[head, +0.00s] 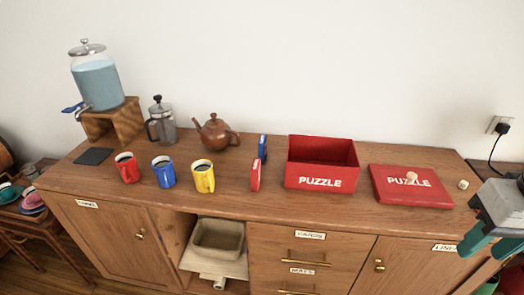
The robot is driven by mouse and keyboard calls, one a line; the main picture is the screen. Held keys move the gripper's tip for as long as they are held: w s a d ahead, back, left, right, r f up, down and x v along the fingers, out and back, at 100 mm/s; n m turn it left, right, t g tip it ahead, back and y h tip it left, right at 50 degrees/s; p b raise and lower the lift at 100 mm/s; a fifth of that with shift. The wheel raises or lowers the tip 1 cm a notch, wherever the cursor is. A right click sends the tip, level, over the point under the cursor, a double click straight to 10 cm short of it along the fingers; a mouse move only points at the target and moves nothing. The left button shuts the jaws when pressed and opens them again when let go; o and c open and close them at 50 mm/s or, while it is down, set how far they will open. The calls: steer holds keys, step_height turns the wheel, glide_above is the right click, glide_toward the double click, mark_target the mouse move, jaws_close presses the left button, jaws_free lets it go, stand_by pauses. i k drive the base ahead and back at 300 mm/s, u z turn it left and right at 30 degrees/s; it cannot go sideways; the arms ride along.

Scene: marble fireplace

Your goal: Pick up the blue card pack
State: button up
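The blue card pack (263,147) stands upright on the wooden sideboard (240,210), left of the open red puzzle box. A red card pack (255,175) stands upright just in front of it. My gripper (477,248) is at the right edge of the head view, with green fingers apart and nothing visible between them. It is in front of the sideboard's right end, far to the right of the blue pack. Part of the gripper is cut off by the frame.
The red puzzle box (320,165) and its lid (410,186) lie between my gripper and the packs. Red, blue and yellow mugs (203,178), a brown teapot (214,134) and a French press (161,124) stand to the left. A wall is behind.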

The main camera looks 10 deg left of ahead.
mark_target(262, 143)
steer(key=u, duration=2.6)
steer(key=i, duration=3)
steer(key=z, duration=3.8)
